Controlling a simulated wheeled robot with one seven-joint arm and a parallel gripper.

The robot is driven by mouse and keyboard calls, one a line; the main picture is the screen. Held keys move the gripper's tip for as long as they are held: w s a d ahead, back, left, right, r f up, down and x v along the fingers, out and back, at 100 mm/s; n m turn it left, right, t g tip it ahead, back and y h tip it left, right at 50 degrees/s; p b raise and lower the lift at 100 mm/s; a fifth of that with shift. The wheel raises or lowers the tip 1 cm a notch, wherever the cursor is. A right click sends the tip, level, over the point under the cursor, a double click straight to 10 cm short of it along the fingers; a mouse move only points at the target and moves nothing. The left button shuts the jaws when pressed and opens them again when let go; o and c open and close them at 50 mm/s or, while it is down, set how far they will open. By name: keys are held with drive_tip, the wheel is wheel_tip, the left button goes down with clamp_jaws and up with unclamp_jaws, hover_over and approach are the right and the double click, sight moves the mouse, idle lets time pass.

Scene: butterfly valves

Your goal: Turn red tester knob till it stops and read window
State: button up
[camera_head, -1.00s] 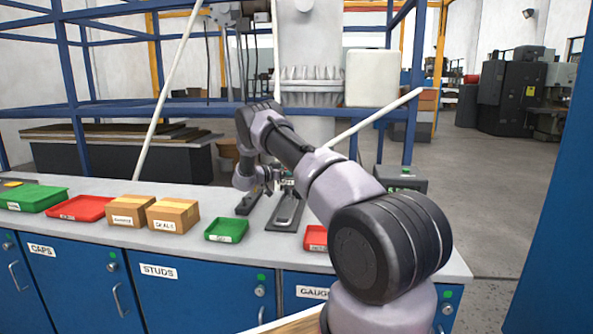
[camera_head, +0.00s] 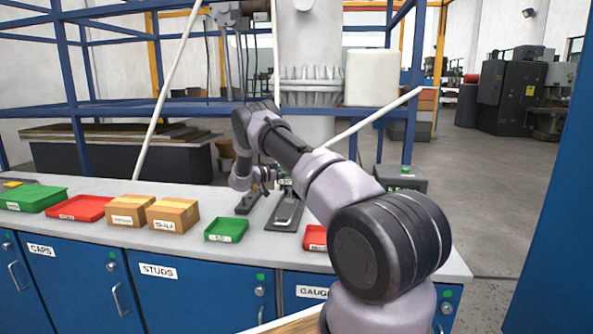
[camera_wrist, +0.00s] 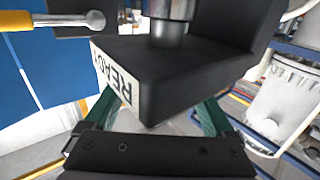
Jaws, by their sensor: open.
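A black block with a white label reading "READ" (camera_wrist: 118,76) fills the middle of the wrist view, with a metal shaft (camera_wrist: 169,30) above it. My gripper (camera_wrist: 158,112) is open; its green fingers show on either side of the block and their tips are partly hidden by it. I cannot tell whether they touch anything. In the head view my gripper (camera_head: 280,182) is small, over the bench by a dark metal stand (camera_head: 288,214). I cannot make out the red tester knob or the window in either view.
A yellow-handled tool with a ball end (camera_wrist: 94,20) shows in the wrist view. A flanged pipe (camera_head: 311,60) stands behind.

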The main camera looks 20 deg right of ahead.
drive_tip(key=a, duration=0.9)
drive_tip(key=shift+s+a, duration=0.3)
drive_tip(key=shift+s, duration=0.1)
